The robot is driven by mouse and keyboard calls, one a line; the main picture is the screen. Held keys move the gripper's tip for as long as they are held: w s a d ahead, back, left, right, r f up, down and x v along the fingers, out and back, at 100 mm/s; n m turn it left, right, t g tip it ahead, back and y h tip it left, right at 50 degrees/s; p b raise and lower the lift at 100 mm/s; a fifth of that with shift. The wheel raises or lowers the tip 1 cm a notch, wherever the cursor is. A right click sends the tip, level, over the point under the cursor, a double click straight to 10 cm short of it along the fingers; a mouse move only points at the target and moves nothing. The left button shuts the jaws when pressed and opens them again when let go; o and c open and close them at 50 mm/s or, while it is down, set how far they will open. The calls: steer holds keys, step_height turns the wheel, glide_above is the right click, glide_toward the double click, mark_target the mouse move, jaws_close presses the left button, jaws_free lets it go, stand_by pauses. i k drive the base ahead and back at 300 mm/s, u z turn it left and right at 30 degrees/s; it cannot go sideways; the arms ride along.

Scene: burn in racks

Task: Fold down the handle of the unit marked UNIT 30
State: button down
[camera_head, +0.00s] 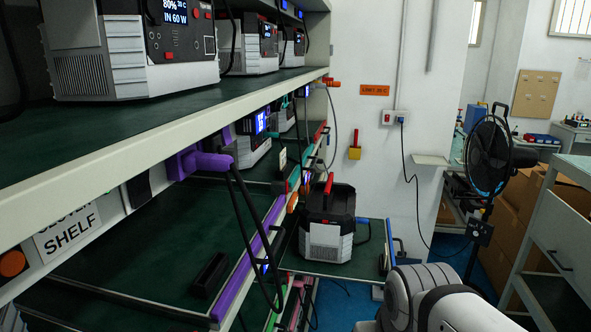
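A black and grey power unit (318,238) stands on a pulled-out green shelf (340,268) in the middle of the view. A red handle piece (328,186) stands up above its top. I cannot read any UNIT 30 marking on it, nor on the other units in view, so I cannot tell which one is UNIT 30. My white and black arm link shows at the bottom right, to the right of and nearer than this unit. My gripper is out of view.
More units (140,50) stand on the upper rack shelf (140,125) at the left. A purple clamp-like part (200,160) and black cables (255,235) hang along the rack front. A black fan (488,158) and a bench (560,220) are at right. Blue floor shows between rack and bench.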

mark_target(330, 180)
steer(key=z, duration=0.65)
steer(key=i, duration=1.85)
steer(key=u, duration=0.45)
